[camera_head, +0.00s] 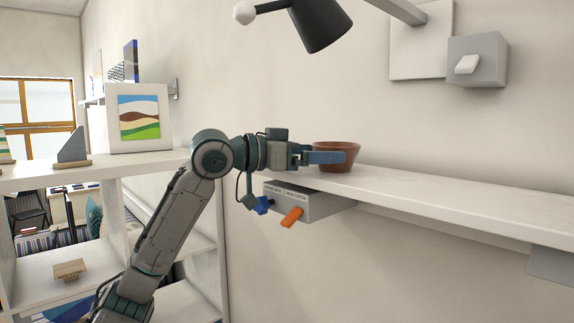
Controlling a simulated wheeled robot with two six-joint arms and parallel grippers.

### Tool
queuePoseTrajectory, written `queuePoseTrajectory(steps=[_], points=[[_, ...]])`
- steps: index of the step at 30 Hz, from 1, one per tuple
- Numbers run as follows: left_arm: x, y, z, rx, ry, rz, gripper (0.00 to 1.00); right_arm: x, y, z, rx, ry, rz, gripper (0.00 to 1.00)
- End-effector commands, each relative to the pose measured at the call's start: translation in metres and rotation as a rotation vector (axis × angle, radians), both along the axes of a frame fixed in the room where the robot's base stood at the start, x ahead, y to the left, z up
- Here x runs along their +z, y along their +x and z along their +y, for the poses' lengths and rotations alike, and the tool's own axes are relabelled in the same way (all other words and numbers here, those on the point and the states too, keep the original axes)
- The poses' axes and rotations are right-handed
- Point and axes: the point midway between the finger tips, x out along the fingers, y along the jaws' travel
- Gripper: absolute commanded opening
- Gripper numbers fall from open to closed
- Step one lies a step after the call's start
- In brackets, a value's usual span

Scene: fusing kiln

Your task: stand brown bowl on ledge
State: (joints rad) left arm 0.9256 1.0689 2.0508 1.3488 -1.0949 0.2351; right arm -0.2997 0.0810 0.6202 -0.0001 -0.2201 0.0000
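The brown bowl (346,155) is upright on the white ledge (440,199), near the wall, and its base appears to rest on the ledge top. My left gripper (328,157) reaches in from the left at the bowl's height. One blue-grey finger lies across the left front of the bowl. The other finger is not clearly seen, so I cannot tell whether the fingers grip the bowl or stand open around it. My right gripper is not in view.
Under the ledge hangs a grey box (325,204) with an orange lever (291,217) and a blue knob (263,205). A dark lamp (320,24) hangs above. A framed picture (139,117) stands on the left shelf. The ledge right of the bowl is clear.

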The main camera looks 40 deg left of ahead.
Motion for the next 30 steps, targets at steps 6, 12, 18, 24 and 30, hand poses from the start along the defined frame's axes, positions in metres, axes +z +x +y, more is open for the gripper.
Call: queuePoseTrajectory(steps=[6, 12, 18, 24, 30], points=[[-0.004, -0.028, 0.015, 0.005, 0.004, -0.002, 1.0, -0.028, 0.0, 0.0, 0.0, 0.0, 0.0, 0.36], [-0.001, -0.048, 0.025, 0.003, 0.002, 0.0, 1.0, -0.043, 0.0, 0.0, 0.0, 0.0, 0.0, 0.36], [0.001, -0.058, 0.029, 0.001, 0.0, -0.001, 1.0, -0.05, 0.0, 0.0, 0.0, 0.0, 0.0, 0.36], [0.001, -0.068, 0.034, 0.001, 0.001, 0.0, 1.0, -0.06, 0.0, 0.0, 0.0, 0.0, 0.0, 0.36], [0.002, -0.079, 0.039, 0.001, 0.0, -0.001, 1.0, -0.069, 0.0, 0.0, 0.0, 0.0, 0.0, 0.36]])
